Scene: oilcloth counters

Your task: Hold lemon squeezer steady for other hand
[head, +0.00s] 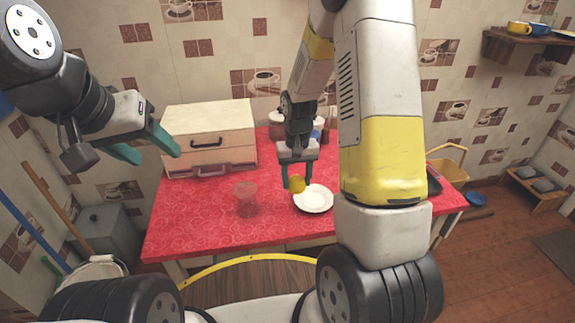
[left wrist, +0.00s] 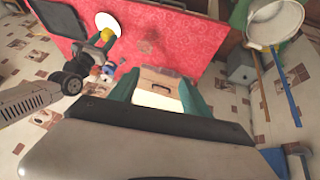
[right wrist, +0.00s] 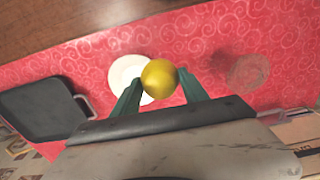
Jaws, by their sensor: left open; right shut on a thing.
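A clear glass-like object (head: 246,199), probably the lemon squeezer, stands on the red counter left of a white plate (head: 315,201). It also shows faintly in the left wrist view (left wrist: 148,46) and the right wrist view (right wrist: 247,72); its shape is hard to make out. My right gripper (head: 296,178) is shut on a yellow lemon (right wrist: 160,79), held above the counter beside the plate's left edge. My left gripper (head: 151,147) is open and empty in the air, up and left of the glass object, apart from it.
A cream bread box (head: 210,132) with a handle stands at the back left of the red counter (head: 185,230). Jars (head: 283,117) stand at the back. A dark tray (right wrist: 40,105) lies at the counter's right end. The counter's front left is clear.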

